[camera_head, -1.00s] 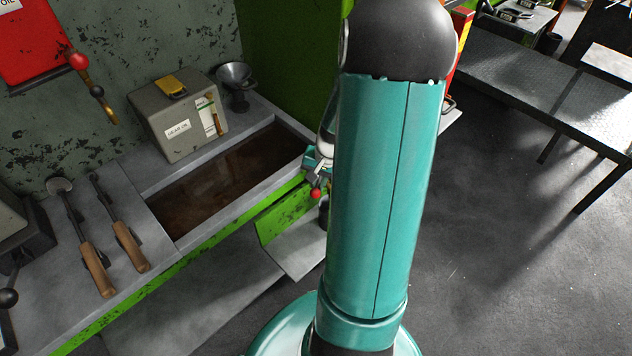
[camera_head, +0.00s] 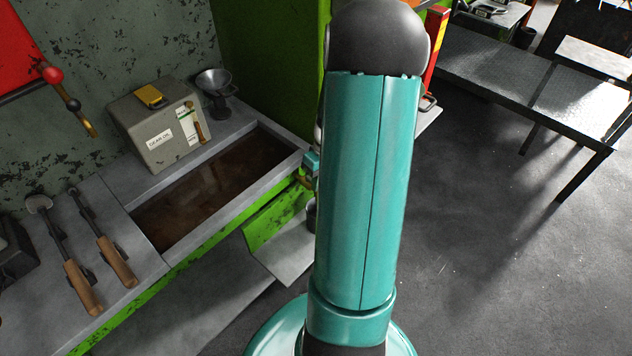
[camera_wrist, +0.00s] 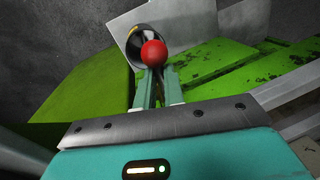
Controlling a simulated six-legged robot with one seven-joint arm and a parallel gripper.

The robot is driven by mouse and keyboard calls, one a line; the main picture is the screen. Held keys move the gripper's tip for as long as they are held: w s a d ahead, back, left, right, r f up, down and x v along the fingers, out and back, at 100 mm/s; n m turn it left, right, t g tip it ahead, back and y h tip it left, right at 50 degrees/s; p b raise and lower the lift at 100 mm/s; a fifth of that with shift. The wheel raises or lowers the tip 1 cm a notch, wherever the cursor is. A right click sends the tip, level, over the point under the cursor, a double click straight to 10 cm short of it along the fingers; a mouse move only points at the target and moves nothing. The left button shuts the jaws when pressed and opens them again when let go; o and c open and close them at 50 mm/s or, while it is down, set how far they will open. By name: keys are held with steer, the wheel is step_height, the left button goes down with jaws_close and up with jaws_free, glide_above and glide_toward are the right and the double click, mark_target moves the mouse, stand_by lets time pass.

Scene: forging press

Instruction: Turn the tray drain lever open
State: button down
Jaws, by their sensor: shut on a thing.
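The drain lever shows in the wrist view as a red ball knob (camera_wrist: 154,53) on a short stem. My gripper (camera_wrist: 158,84) is at the lever, with its two teal fingers close together just below the knob, shut on the lever. The lever's pivot and valve are hidden behind the fingers. In the head view my arm covers most of the gripper and the knob. The sunken tray (camera_head: 205,195) holds dark brown liquid in the grey bench top.
Two wooden-handled tools (camera_head: 90,250) lie at left. A green panel (camera_wrist: 215,75) lies near my gripper. Open floor is at right, before a metal table (camera_head: 520,85).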

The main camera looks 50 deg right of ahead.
steer(key=shift+d+n, duration=0.35)
steer(key=shift+n, duration=0.35)
steer(key=c, duration=1.5)
jaws_free()
steer(key=shift+r, duration=0.15)
steer(key=d+r, duration=0.1)
steer(key=r, duration=0.8)
steer(key=d+r, duration=0.1)
steer(key=r, duration=0.3)
steer(key=shift+d+r, duration=0.15)
steer(key=shift+d, duration=0.2)
